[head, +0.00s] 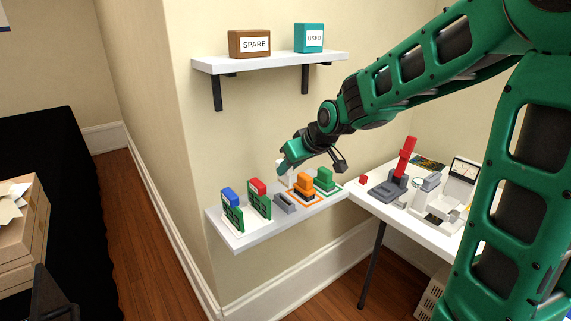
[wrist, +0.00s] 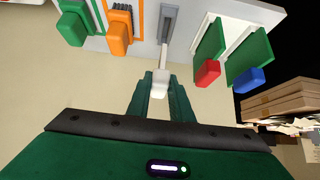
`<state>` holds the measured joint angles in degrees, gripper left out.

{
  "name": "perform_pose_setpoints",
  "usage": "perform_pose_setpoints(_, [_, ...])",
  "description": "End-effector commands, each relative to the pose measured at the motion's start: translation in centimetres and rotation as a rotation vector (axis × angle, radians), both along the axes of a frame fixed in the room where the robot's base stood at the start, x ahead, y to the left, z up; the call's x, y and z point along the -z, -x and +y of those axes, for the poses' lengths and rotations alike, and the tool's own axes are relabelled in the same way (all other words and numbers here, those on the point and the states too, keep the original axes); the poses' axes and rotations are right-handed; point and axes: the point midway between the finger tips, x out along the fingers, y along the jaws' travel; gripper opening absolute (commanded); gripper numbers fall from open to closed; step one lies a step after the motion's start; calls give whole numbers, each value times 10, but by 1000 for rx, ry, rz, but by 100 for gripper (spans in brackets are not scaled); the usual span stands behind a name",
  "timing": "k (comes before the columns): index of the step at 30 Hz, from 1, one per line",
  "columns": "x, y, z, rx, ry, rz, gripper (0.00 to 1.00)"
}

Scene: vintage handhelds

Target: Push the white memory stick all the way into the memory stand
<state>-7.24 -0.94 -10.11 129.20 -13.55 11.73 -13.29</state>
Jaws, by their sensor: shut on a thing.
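My gripper (wrist: 161,90) is shut on the white memory stick (wrist: 161,78), its two green fingers on either side of the stick's wide end. The stick's narrow part points toward the grey memory stand (wrist: 169,20), a block with a dark slot on the shelf. In the wrist view the stick's tip lies close to the stand's end; I cannot tell whether it touches or enters the slot. In the head view my gripper (head: 290,160) is above and behind the grey stand (head: 286,204), and the stick (head: 283,168) shows only in part.
Beside the stand on the white shelf (head: 236,243) are an orange stick in a stand (head: 304,181), a green one (head: 325,180), and upright green boards with red (head: 258,187) and blue (head: 229,195) tops. A desk (head: 378,178) with equipment stands right. A wall shelf (head: 270,61) hangs above.

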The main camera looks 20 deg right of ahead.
Motion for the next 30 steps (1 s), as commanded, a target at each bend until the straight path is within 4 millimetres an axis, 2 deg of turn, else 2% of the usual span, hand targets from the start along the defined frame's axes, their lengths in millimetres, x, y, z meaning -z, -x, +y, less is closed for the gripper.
perform_pose_setpoints(9, [27,0,0,1,0,2,0])
perform_pose_setpoints(15, [38,0,0,-1,0,1,0])
perform_pose_setpoints(30, [42,0,0,0,0,0,0])
